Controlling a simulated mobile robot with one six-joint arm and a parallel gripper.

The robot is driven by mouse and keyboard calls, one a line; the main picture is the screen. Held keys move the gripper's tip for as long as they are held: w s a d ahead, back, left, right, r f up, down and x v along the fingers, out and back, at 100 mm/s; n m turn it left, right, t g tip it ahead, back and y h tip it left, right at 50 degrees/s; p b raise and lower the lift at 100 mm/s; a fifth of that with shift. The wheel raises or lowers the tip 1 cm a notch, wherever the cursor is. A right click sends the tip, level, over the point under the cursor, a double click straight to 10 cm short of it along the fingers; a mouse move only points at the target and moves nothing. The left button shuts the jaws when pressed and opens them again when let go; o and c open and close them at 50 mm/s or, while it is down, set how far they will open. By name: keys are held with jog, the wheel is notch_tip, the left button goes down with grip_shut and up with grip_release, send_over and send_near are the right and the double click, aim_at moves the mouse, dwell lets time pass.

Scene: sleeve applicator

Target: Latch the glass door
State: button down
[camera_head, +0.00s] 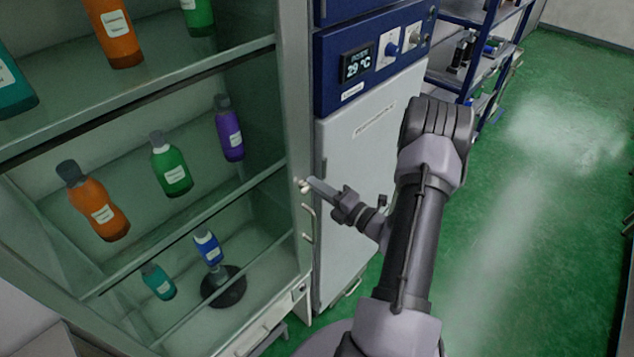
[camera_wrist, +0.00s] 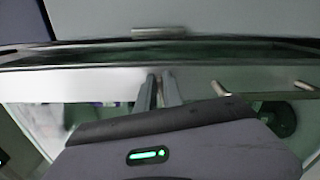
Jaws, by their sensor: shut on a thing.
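The glass door (camera_head: 301,150) is the front of a cabinet on the left, and its metal frame also shows in the wrist view (camera_wrist: 60,80). It looks closed or nearly closed in the head view. A small pale latch knob (camera_head: 303,185) sits on the frame's right edge, above a curved pull handle (camera_head: 309,224). My gripper (camera_head: 309,184) is at the knob with its fingers shut on it. In the wrist view my two fingers (camera_wrist: 158,82) are close together against the frame and mostly hide the knob. The handle's posts (camera_wrist: 219,89) show right of them.
Orange, green, purple and blue bottles stand on the cabinet's shelves behind the glass. A white and blue unit (camera_head: 355,150) with a 29 °C display stands right beside the cabinet. A shelf rack (camera_head: 480,50) is farther back. The green floor (camera_head: 540,200) at right is clear.

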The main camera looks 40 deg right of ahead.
jog(key=shift+f+m+p, duration=0.15)
jog(key=shift+m+p, duration=0.2)
jog(key=shift+m, duration=0.75)
jog(key=c, duration=1.5)
grip_release()
jog(key=s, duration=0.5)
jog(key=s+d+b, duration=0.1)
jog(key=s, duration=0.5)
jog(key=s+b, duration=0.1)
jog(key=s, duration=0.5)
jog(key=shift+s+d, duration=0.2)
